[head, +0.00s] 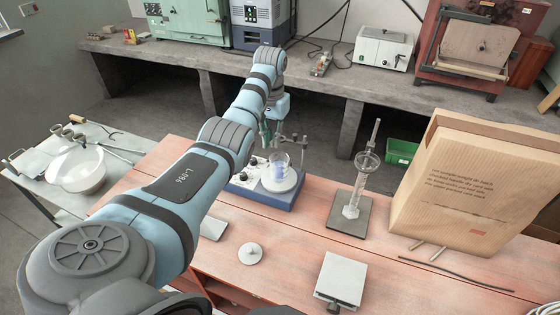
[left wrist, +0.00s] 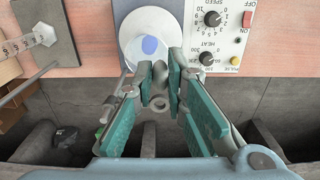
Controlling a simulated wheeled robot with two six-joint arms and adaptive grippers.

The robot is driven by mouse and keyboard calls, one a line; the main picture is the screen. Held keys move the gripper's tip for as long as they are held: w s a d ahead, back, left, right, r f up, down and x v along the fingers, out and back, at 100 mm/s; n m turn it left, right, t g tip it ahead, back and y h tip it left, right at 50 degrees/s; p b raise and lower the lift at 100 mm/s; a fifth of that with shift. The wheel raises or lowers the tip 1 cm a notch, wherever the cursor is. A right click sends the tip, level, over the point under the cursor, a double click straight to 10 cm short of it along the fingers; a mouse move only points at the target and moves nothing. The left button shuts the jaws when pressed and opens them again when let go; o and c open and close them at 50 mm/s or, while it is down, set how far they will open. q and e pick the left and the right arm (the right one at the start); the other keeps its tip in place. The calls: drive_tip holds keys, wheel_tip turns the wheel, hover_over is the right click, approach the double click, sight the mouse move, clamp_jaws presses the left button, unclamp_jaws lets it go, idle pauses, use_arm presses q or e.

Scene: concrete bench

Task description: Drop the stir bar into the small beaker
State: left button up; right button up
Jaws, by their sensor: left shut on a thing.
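The small beaker (head: 279,165) is clear glass with a little blue in it. It stands on the round white plate of the blue stirrer (head: 262,192), and its blue content also shows in the left wrist view (left wrist: 149,45). My left gripper (head: 270,133) is above and just behind the beaker in the head view. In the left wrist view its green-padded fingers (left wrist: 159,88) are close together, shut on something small.
A measuring cylinder (head: 354,190) on a dark base stands right of the stirrer. A large paper bag (head: 470,185) stands farther right. A small balance (head: 341,280) and a white disc (head: 250,253) lie in front. A thin rod stands beside the plate.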

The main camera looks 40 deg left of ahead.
use_arm(q)
drive_tip(key=shift+s, duration=0.1)
drive_tip(key=o, duration=0.3)
drive_tip(key=shift+r, duration=0.1)
drive_tip(key=o, duration=0.4)
drive_tip(key=shift+d, duration=0.1)
drive_tip(key=shift+o, duration=0.6)
